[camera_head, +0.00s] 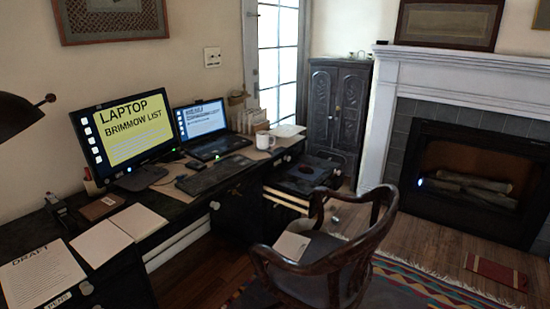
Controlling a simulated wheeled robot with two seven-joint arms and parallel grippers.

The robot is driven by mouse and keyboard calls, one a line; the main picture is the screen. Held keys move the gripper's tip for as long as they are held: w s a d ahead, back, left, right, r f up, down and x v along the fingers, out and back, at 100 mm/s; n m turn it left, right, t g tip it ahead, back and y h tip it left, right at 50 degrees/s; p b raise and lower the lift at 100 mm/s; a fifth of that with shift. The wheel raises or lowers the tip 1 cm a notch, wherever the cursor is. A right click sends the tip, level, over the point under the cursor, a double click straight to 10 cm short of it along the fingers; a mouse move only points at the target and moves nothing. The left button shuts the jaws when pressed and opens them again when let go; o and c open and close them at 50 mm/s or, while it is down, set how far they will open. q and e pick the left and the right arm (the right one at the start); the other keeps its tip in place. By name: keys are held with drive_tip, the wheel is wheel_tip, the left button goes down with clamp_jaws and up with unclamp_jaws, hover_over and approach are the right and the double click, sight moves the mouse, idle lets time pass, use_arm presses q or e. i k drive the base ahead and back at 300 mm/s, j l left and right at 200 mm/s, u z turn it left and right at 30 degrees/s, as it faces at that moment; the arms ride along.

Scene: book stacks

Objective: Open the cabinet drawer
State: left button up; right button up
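A dark carved cabinet (338,115) with two doors stands in the corner beside the fireplace; both doors look shut. A long dark desk (175,212) runs along the left wall, with round light knobs on its front, one of them a drawer knob (215,205) near the middle. A dark drawer-like unit (285,183) with pale edges juts out at the desk's far end, and a dark reddish object lies on it. I cannot tell whether this is an open drawer. Neither of my grippers shows in the head view.
A wooden armchair (345,262) with a pale book (291,247) on its seat stands in front of the jutting unit. Monitor (128,133), laptop (205,125) and papers (40,275) crowd the desk. A red book (497,272) lies on the floor before the fireplace (470,180).

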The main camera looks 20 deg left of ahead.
sight(346, 160)
drive_tip(key=u, duration=0.15)
drive_tip(key=i+l+z, duration=1.05)
drive_tip(key=z, duration=0.15)
drive_tip(key=i+z, duration=0.35)
drive_tip(key=i, duration=0.2)
drive_tip(key=i+u, duration=0.25)
drive_tip(key=i, duration=0.4)
drive_tip(key=i+l+u, duration=0.3)
drive_tip(key=i, duration=0.35)
drive_tip(key=i+j+u, duration=0.25)
drive_tip(key=i+u, duration=0.15)
drive_tip(key=i, duration=0.15)
drive_tip(key=i+u, duration=0.35)
drive_tip(key=i, duration=0.25)
drive_tip(key=i+l+u, duration=0.1)
drive_tip(key=i+u, duration=0.3)
drive_tip(key=i, duration=0.2)
drive_tip(key=i+l+u, duration=0.35)
drive_tip(key=i, duration=0.2)
drive_tip(key=i+j, duration=0.05)
drive_tip(key=j, duration=0.05)
